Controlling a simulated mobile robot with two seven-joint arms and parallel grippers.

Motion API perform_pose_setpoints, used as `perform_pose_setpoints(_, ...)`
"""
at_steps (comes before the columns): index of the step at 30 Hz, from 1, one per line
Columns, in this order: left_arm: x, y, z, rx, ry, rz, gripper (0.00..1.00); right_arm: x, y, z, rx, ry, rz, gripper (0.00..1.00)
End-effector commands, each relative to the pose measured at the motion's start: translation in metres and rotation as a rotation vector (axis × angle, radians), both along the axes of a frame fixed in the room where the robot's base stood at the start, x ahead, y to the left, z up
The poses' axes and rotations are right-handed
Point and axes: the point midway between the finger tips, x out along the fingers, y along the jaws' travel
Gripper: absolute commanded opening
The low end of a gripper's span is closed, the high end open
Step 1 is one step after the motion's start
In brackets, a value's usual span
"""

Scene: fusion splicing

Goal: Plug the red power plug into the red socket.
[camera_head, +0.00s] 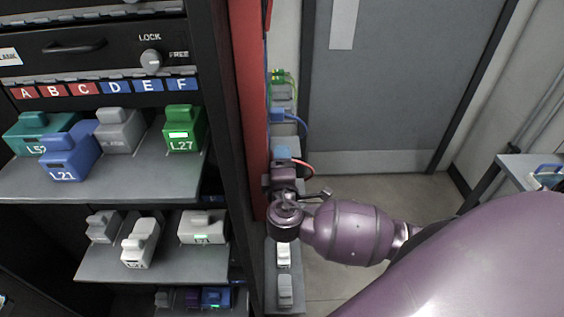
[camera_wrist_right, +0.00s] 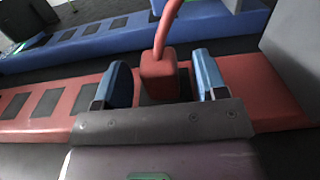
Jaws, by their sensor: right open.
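The red plug (camera_wrist_right: 160,76) with its red cable (camera_wrist_right: 168,28) stands upright at a red strip (camera_wrist_right: 268,88) with dark rectangular slots in the right wrist view. A dark area shows around the plug's base; I cannot tell how deep it is seated. My right gripper (camera_wrist_right: 162,80) is open, with one blue fingertip on each side of the plug and visible gaps to it. In the head view, my right gripper (camera_head: 283,155) is at the narrow vertical strip beside the rack, and the red cable (camera_head: 306,167) curves out beside it. My left gripper is not in view.
A blue strip (camera_wrist_right: 95,38) with slots runs behind the red one. In the head view, a blue cable (camera_head: 303,122) and green plug (camera_head: 283,78) are farther up the strip. Shelves (camera_head: 105,188) with coloured modules stand left. Floor (camera_head: 385,190) shows at right.

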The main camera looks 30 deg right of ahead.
Motion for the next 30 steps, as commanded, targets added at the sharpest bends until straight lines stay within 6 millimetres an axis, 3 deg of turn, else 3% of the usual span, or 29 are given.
perform_pose_setpoints(16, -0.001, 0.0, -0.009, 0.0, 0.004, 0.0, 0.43, -0.075, 0.046, -0.002, 0.004, 0.002, 0.0, 0.65)
perform_pose_setpoints(21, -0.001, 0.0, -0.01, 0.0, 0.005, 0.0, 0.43, -0.086, 0.053, -0.001, 0.002, 0.001, 0.0, 0.65)
perform_pose_setpoints(30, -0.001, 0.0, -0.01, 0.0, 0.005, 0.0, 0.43, -0.088, 0.054, 0.0, 0.001, -0.001, 0.0, 0.65)
